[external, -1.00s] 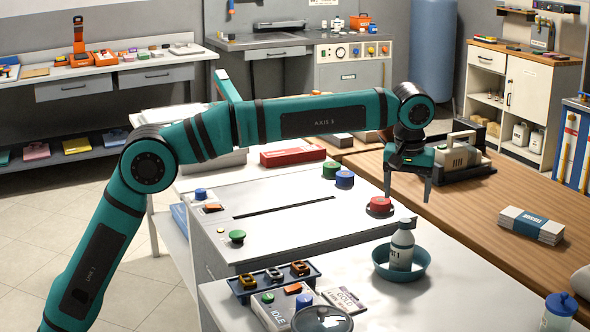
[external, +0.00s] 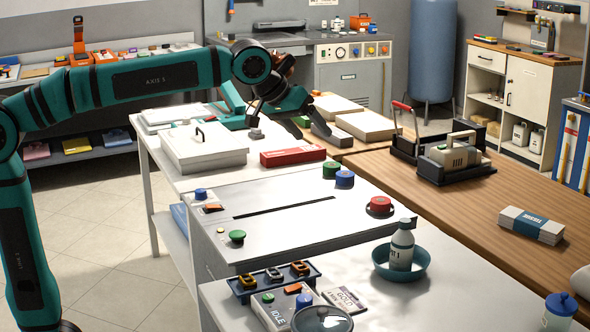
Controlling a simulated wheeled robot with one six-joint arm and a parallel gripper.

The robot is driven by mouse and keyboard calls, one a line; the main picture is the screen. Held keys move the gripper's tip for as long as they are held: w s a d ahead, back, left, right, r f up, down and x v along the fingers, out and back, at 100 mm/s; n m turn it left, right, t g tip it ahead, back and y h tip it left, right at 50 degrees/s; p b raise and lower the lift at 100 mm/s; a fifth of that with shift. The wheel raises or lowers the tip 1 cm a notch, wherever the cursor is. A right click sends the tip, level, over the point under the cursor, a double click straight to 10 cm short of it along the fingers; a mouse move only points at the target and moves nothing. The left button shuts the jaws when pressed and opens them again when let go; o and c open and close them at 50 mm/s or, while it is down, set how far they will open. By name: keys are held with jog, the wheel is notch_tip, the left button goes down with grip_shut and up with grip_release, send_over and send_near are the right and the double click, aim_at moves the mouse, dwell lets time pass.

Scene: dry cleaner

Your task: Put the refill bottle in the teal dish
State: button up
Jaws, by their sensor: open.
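The dish's near wall hides the bottle's foot. My gripper (external: 276,131) is open, far from the dish, above the white table at the back left, near a small grey knob-like piece and a red box. Nothing shows between its fingers.
A white machine top (external: 290,225) with coloured buttons lies between my gripper and the dish. A tray of padlocks (external: 274,280) and a magnifier (external: 322,319) are left of the dish. A tissue pack (external: 531,225) lies on the wooden counter (external: 450,222).

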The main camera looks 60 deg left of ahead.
jog(key=s+a+f+m+t, duration=0.1)
jog(key=s+a+t, duration=0.2)
jog(key=s, duration=0.8)
jog(key=s+a+f+m+t, duration=0.1)
jog(key=s+a+m+t, duration=0.1)
jog(key=s, duration=0.9)
jog(key=s+a+f+m+t, duration=0.2)
jog(key=s+a+t, duration=0.2)
jog(key=s, duration=0.7)
jog(key=shift+s+a+t+y, duration=0.3)
jog(key=shift+s+a, duration=0.1)
jog(key=shift+a, duration=0.1)
jog(key=shift+f, duration=0.1)
